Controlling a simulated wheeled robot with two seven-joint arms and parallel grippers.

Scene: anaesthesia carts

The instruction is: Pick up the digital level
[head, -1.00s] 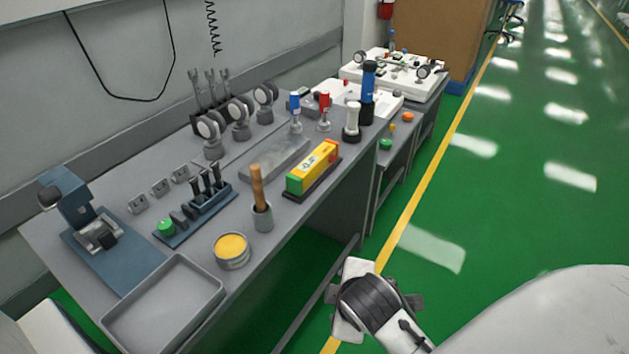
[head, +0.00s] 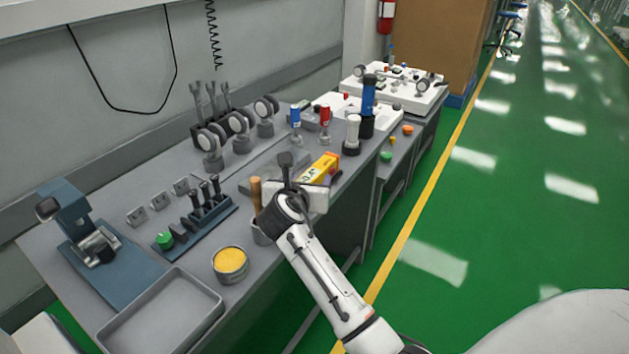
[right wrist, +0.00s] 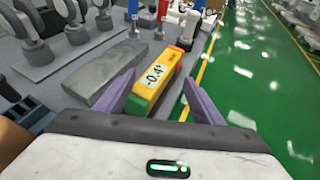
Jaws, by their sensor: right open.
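The digital level (head: 322,168) is a yellow block with an orange far end, lying on the grey workbench (head: 135,246). In the head view my right gripper (head: 308,166) covers its near part. In the right wrist view the level (right wrist: 157,77) shows a display reading about -0.4 and a green near end. It lies between and beyond the two purple fingers of my right gripper (right wrist: 158,97), which are spread apart and empty. I cannot tell the height of the fingers over it. My left gripper is not in view.
A wooden-handled tool in a grey cup (head: 257,198) stands close left of my right gripper. A yellow-topped tin (head: 230,263) and an empty grey tray (head: 160,312) are nearer.

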